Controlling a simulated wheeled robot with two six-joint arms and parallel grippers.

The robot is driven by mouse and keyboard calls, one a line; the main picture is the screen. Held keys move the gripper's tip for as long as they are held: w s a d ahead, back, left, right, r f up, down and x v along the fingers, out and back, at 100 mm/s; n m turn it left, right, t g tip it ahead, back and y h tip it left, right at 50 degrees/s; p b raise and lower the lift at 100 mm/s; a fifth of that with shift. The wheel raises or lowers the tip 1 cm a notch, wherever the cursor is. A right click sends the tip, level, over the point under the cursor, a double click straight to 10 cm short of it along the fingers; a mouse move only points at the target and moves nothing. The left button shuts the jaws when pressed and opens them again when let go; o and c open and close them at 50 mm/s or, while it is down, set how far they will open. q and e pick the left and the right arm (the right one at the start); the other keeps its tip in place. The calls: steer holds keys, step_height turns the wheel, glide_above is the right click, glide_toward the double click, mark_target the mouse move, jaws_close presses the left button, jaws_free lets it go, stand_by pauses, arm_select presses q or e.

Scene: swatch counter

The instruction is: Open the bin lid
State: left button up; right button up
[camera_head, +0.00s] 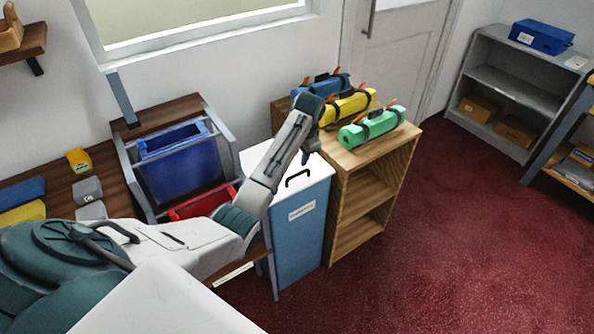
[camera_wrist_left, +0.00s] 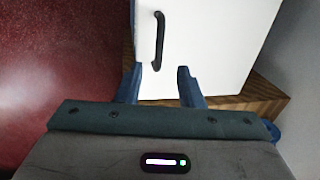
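The bin (camera_head: 297,232) is a blue box with a paper label on its front, standing between the rack and the wooden shelf unit. Its white lid (camera_head: 258,157) lies flat and closed, with a black bar handle (camera_head: 298,178). My left gripper (camera_head: 306,157) is above the lid, behind the handle. In the left wrist view the gripper (camera_wrist_left: 159,86) has its fingers apart with nothing between them. The handle (camera_wrist_left: 159,41) is just beyond the fingertips there, against the white lid (camera_wrist_left: 215,45). My right gripper is in neither view.
A wooden shelf unit (camera_head: 363,208) with blue, yellow and green rolls on top stands right beside the bin. A rack with a blue tray (camera_head: 185,170) and red tray (camera_head: 200,203) stands to its left. Red carpet (camera_head: 470,230) is clear to the right.

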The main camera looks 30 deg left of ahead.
mark_target(297, 175)
arm_select(q)
steer(key=f, duration=0.3)
steer(key=a+f, duration=0.1)
steer(key=f, duration=0.2)
steer(key=f+p, duration=0.1)
steer(key=f, duration=0.2)
steer(key=shift+w+a, duration=0.25)
steer(key=shift+w, duration=0.05)
jaws_close()
